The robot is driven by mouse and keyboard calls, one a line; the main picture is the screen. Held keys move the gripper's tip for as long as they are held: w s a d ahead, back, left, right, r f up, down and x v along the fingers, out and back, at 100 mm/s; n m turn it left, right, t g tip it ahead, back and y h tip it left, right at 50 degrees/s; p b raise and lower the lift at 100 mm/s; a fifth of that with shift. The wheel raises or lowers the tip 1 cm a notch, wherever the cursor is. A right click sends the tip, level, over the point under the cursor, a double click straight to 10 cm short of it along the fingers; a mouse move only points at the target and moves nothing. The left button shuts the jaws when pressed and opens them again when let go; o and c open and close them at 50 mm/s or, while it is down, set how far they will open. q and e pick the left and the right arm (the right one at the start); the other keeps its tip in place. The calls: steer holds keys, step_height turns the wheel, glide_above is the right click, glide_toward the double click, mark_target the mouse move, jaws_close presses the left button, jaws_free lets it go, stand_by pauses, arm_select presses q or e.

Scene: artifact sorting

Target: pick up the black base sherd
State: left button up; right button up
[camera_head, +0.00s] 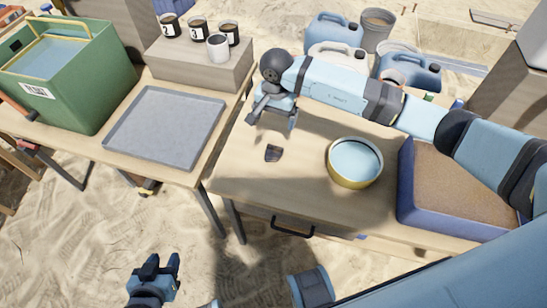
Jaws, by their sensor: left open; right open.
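A small black base sherd (273,153) lies flat on the wooden table, left of a round sieve-like pan. My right gripper (272,121) hangs over the table just behind and above the sherd, open and empty, its arm reaching in from the right. My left gripper (157,265) is low in front of the tables, over the sand, open and empty, far from the sherd.
A round pan (355,162) and a blue sand-filled tray (455,224) stand to the right. A grey tray (165,128), a green crate (75,85) and a block (200,62) with numbered cups are left. The table around the sherd is clear.

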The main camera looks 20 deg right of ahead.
glide_above(275, 147)
step_height(275, 147, down, 8)
steer(key=shift+w+d+f, duration=0.1)
steer(key=shift+d+f, duration=0.05)
steer(key=shift+f, duration=0.05)
step_height(275, 147, down, 5)
steer(key=shift+f, duration=0.1)
steer(key=c, duration=1)
